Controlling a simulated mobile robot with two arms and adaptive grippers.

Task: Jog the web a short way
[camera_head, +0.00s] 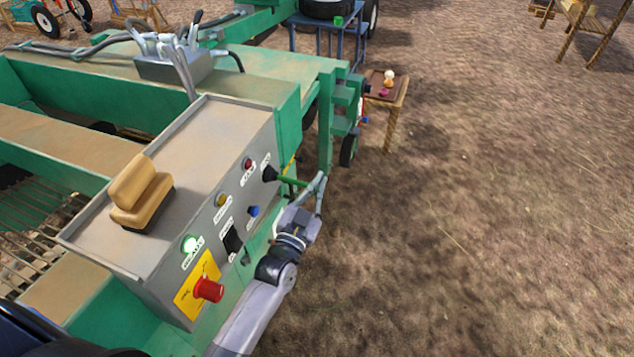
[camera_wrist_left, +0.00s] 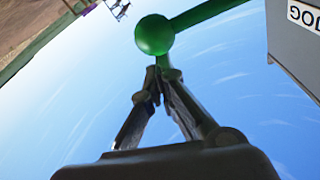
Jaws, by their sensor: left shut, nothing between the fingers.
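A grey control box (camera_head: 190,190) stands on the green machine. A green lever (camera_head: 290,181) sticks out from a black boot (camera_head: 270,174) at the box's far end. In the left wrist view the lever shows as a green ball knob (camera_wrist_left: 154,35) on a green rod (camera_wrist_left: 210,12), beside a box face lettered JOG (camera_wrist_left: 303,16). My left gripper (camera_head: 320,184) is at the lever's outer end. In the wrist view its shut, empty fingertips (camera_wrist_left: 160,72) are just below the ball; I cannot tell whether they touch it. My right gripper is not in view.
A tan seat-like piece (camera_head: 140,193) is on top. A small wooden table (camera_head: 396,98) stands beyond. Bare ground is open at right.

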